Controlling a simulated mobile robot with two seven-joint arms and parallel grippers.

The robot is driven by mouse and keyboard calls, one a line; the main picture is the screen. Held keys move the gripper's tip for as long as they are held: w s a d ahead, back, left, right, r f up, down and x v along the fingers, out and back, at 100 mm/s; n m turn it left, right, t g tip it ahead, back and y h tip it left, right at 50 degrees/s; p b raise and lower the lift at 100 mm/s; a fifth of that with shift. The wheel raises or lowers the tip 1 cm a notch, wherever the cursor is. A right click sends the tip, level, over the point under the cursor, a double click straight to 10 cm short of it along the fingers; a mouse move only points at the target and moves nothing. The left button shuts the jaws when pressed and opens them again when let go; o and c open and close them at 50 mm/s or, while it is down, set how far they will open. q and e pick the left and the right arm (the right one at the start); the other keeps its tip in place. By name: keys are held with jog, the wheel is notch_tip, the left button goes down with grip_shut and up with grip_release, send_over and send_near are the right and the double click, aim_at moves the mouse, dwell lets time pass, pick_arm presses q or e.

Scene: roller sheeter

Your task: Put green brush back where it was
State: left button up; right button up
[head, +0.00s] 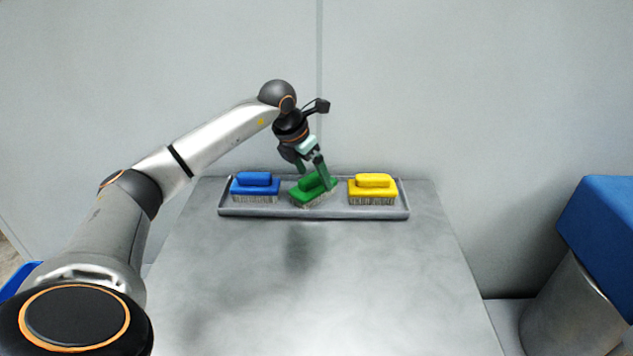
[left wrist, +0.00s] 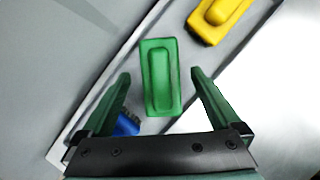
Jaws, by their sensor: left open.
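The green brush (head: 314,190) is in the grey tray (head: 228,212), between the blue brush (head: 256,186) and the yellow brush (head: 373,188). It sits bristles down and is turned at an angle to the other two. My left gripper (head: 311,172) is just above the green brush, open. In the left wrist view the green brush (left wrist: 160,77) lies ahead of and between the open fingers (left wrist: 160,85), with gaps on both sides. The yellow brush (left wrist: 220,18) shows at the top right, and part of the blue brush (left wrist: 127,125) shows behind the left finger. My right gripper is not in view.
The tray stands at the back of the grey table (head: 320,280), near the wall (head: 450,90). The table in front of the tray is clear. A blue box-shaped thing (head: 605,225) over a grey cylinder (head: 570,305) stands at the right.

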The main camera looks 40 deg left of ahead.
pick_arm(q)
jog(key=v, duration=0.8)
jog(key=shift+r, duration=0.15)
